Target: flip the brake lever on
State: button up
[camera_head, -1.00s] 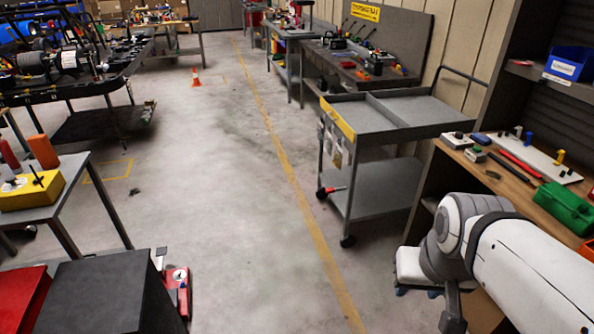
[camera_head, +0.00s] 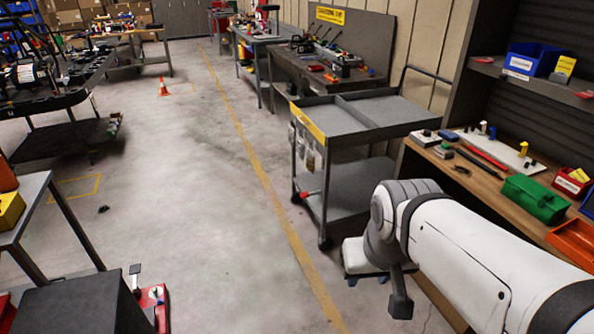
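A small red lever (camera_head: 308,195) sticks out low at the near left corner of the grey cart (camera_head: 392,132), by a caster. It may be the brake lever, but it is too small to tell its position. My white arm (camera_head: 485,255) enters from the lower right and reaches in front of the cart's near right side, well short of the red lever in the picture. The arm's end (camera_head: 362,258) shows as a pale block low in front of the cart. I cannot make out fingers or anything held.
A wooden bench (camera_head: 478,185) with a green case (camera_head: 535,198) stands on the right. A grey table (camera_head: 35,205) and a dark box (camera_head: 85,305) stand at left. An orange cone (camera_head: 164,88) stands farther back. The floor between is open.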

aim_at(303, 195)
jog(key=u, duration=0.05)
jog(key=i, duration=1.95)
jog(key=u, duration=0.45)
